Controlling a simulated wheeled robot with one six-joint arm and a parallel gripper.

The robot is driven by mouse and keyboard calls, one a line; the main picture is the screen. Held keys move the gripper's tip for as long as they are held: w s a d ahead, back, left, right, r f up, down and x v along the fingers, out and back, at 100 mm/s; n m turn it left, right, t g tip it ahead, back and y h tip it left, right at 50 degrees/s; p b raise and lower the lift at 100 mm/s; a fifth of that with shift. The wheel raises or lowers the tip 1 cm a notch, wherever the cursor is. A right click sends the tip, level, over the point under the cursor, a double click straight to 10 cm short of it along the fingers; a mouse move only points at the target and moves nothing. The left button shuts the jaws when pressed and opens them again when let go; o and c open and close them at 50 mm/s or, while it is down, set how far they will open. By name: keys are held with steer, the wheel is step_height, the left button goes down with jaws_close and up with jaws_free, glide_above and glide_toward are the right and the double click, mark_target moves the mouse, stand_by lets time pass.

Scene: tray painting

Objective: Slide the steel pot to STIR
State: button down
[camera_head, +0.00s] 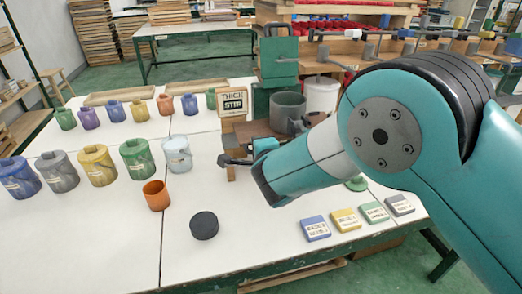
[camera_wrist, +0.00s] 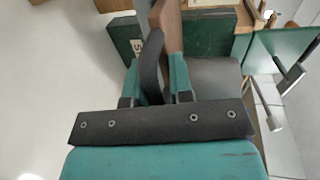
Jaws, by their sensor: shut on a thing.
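The steel pot (camera_head: 287,108) is a grey open cylinder, upright behind my forearm at the table's far middle. My gripper (camera_head: 247,158) is low in front of it and slightly left, partly hidden by my arm. In the wrist view, my gripper (camera_wrist: 153,88) is shut around a dark curved bar (camera_wrist: 151,65), which looks like the pot's handle; its join to the pot is not clear. A grey surface beside the fingers looks like part of the pot. A sign (camera_head: 233,101) reading THICK and apparently STIR stands left of the pot.
A black disc (camera_head: 204,225) and an orange cup (camera_head: 156,195) stand at the front left. Several coloured paint pots line the left side. Labelled tiles (camera_head: 345,220) lie at the front right. A white container (camera_head: 321,93) stands right of the pot.

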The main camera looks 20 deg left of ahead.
steer(key=shift+s+a+f, duration=0.2)
steer(key=shift+s+f, duration=0.15)
steer(key=shift+f, duration=0.2)
steer(key=c, duration=1.1)
jaws_free()
steer(key=shift+a, duration=0.15)
steer(key=shift+c, duration=0.2)
steer(key=shift+w+r, duration=0.1)
steer(key=shift+w+d+r, duration=0.1)
steer(key=shift+d+r, duration=0.1)
steer(key=b+v, duration=0.5)
steer(key=v, duration=1.2)
steer(key=shift+d+b, duration=0.2)
steer(key=shift+b, duration=0.2)
steer(key=shift+r, duration=0.1)
